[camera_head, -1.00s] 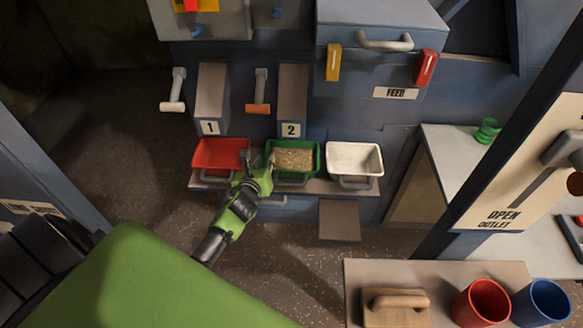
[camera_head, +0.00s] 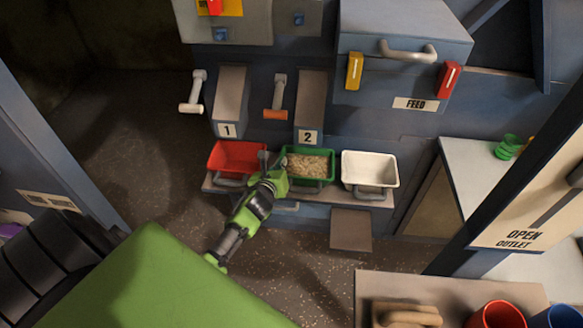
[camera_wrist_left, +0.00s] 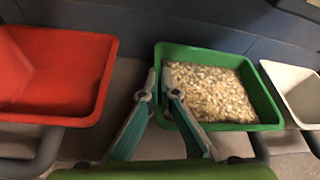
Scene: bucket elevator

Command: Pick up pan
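A green pan (camera_head: 330,167) filled with pale grain (camera_head: 307,164) rests level on the ledge between a red pan and a white pan. It also shows in the left wrist view (camera_wrist_left: 265,100). My left gripper (camera_head: 273,160) is at the green pan's left side. In the left wrist view its two fingers (camera_wrist_left: 159,88) stand apart, one on each side of the pan's left rim. I cannot tell whether they touch the rim. The pan's front handle (camera_head: 306,186) is partly visible. My right gripper is not in view.
The red pan (camera_head: 237,154) and white pan (camera_head: 369,166) stand close on either side on the ledge (camera_head: 338,192). Chutes marked 1 and 2 and levers are above. A bench (camera_head: 450,285) with cups is at lower right. The floor in front is clear.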

